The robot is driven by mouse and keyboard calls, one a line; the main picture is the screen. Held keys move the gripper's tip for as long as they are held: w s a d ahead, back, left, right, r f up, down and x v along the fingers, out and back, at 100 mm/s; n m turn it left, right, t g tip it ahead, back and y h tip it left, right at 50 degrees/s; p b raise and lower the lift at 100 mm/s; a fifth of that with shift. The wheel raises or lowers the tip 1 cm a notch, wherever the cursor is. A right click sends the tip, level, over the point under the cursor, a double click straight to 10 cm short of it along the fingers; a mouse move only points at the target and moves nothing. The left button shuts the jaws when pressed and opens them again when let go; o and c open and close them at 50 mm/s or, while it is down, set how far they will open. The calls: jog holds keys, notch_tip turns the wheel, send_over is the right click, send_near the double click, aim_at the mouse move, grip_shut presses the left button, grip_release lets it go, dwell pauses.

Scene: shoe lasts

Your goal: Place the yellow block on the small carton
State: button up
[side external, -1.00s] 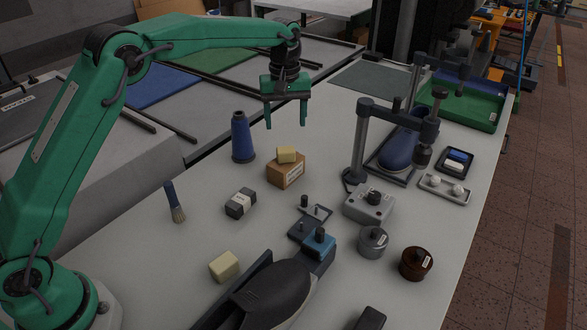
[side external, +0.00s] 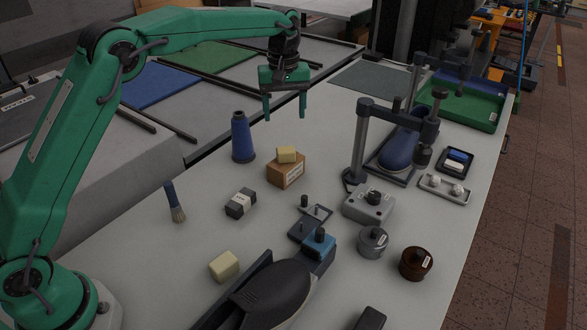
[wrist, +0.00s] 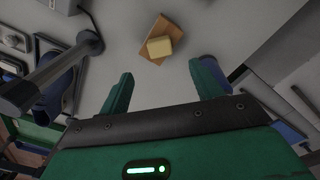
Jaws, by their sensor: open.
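The yellow block (side external: 287,154) rests on top of the small brown carton (side external: 287,174) near the middle of the table. In the wrist view the block (wrist: 159,46) lies on the carton (wrist: 150,52), turned at an angle to it. My gripper (side external: 285,116) is open and empty, raised above and behind the carton, apart from it. In the wrist view my two green fingers (wrist: 163,82) are spread, with the block and carton beyond their tips. A second pale yellow block (side external: 224,266) lies on the table at the front left.
A blue thread cone (side external: 242,138) stands left of the carton, and a dark wrapped block (side external: 241,203) and a brush (side external: 175,203) lie nearer. A post stand (side external: 360,145) with a blue last is to the right. A green tray (side external: 460,107) sits at the far right.

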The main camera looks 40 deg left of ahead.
jog(key=s+a+r+m+t, duration=0.2)
jog(key=s+r, duration=0.4)
jog(key=s, duration=0.3)
jog(key=s+a+r+m+t, duration=0.1)
jog(key=s+a+r+m, duration=0.1)
jog(key=s+r, duration=0.5)
jog(key=s+a+f+m+t, duration=0.1)
jog(key=s+f+m, duration=0.1)
jog(key=s, duration=0.8)
jog(key=s+a+f+m+t, duration=0.1)
jog(key=s+f, duration=0.4)
jog(key=s, duration=0.5)
jog(key=shift+f+m+t, duration=0.15)
jog(key=shift+m+t, duration=0.15)
jog(key=shift+m, duration=0.6)
